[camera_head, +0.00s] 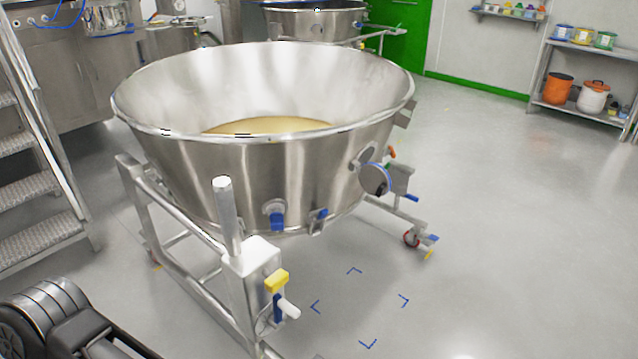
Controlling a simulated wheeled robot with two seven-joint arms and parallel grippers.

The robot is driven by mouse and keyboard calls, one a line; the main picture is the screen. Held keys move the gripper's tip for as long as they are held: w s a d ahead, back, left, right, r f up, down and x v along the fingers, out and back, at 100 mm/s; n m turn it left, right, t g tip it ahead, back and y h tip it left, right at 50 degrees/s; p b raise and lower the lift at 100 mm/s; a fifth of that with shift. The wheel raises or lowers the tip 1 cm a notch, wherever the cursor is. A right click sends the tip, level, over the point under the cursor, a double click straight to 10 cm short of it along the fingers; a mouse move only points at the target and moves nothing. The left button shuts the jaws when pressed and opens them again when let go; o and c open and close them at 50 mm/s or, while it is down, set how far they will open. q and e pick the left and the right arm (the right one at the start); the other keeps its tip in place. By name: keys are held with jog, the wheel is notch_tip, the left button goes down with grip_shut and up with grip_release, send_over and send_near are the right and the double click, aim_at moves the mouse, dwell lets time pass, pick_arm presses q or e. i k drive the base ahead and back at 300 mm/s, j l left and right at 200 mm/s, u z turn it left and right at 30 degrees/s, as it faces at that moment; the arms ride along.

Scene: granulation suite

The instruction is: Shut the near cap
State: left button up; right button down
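A large steel cone-shaped bowl (260,185) stands on a wheeled frame, with tan powder (268,125) inside. On its right side is a round fitting, perhaps a cap, with a grey face and blue rim (374,179). Whether it is open or shut is hard to tell. Two small blue-marked fittings sit low on the bowl's front, one left (277,220) and one right (319,214). I cannot tell which fitting is the near cap. Neither gripper can be made out; a dark ribbed part at the bottom left looks like my own arm.
A frame post with a white block (252,256) and a yellow-and-blue handle (277,283) stands in front of the bowl. Metal steps (36,205) are at left. A shelf with buckets (585,100) is at the far right. The floor at right is clear, with blue corner marks.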

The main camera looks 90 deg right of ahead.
aim_at(373, 177)
jog(key=z, duration=3.25)
